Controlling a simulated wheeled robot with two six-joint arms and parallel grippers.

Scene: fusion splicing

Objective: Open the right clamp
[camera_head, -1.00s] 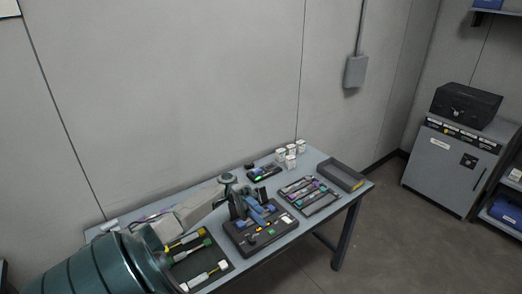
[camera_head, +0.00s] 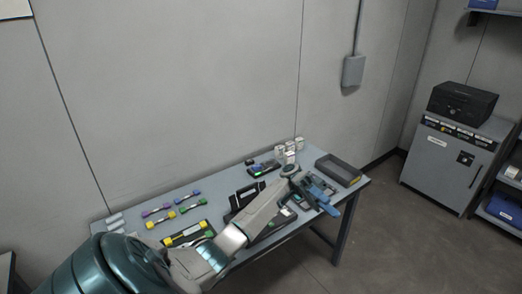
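My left arm reaches across the table from the lower left. My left gripper (camera_head: 322,200), with blue parts, is above the right part of the table, over a tray of small tools (camera_head: 300,200). Its fingertips are too small to tell whether they are open or shut. A dark tray or device (camera_head: 238,197) in the middle of the table is largely hidden behind my arm. I cannot make out the right clamp. My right gripper is not in view.
The grey table (camera_head: 130,238) stands against the wall. Several coloured-end pieces (camera_head: 158,212) lie on its left part. A small device (camera_head: 262,169) and white containers (camera_head: 290,150) are at the back. An empty dark bin (camera_head: 338,171) is at the right end.

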